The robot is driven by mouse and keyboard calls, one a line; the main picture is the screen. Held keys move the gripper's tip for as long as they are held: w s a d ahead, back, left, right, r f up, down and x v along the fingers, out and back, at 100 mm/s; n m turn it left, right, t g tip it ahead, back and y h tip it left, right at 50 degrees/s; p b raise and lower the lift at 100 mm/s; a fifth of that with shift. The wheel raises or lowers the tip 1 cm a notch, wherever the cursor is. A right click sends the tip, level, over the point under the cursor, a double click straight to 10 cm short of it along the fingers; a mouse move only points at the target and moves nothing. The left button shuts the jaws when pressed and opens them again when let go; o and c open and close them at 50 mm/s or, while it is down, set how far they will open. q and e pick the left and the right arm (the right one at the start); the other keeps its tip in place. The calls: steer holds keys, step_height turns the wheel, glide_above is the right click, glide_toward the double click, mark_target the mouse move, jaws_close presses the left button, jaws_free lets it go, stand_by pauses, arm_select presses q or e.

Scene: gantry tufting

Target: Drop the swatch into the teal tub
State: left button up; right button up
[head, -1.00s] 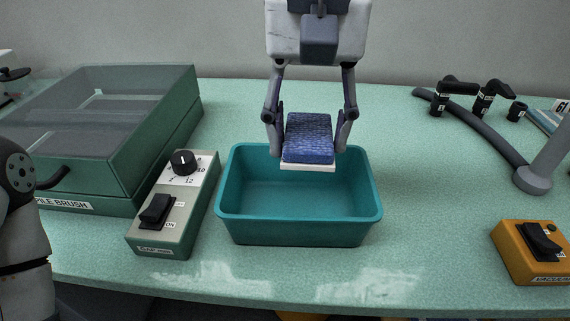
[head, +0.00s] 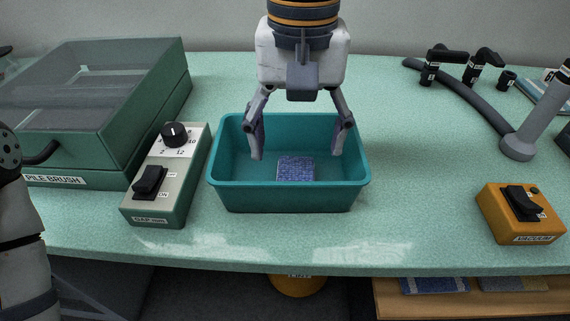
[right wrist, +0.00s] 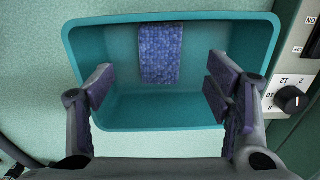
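The blue-purple swatch (head: 296,169) lies inside the teal tub (head: 288,197), on its floor near the middle. In the right wrist view the swatch (right wrist: 160,54) lies flat toward the top wall of the tub (right wrist: 190,117). My right gripper (head: 296,152) is above the tub with its fingers spread wide and nothing between them. It also shows open in the right wrist view (right wrist: 162,92), apart from the swatch. My left gripper is not in view; only part of my left arm shows at the left edge.
A grey-green control box (head: 165,178) with a dial and rocker switch stands just left of the tub. Further left is the pile brush case (head: 95,110). An orange vacuum switch box (head: 520,213) and a grey hose (head: 480,105) are at the right. Table between is clear.

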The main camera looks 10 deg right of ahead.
step_height(320, 180, up, 12)
stand_by(0.5)
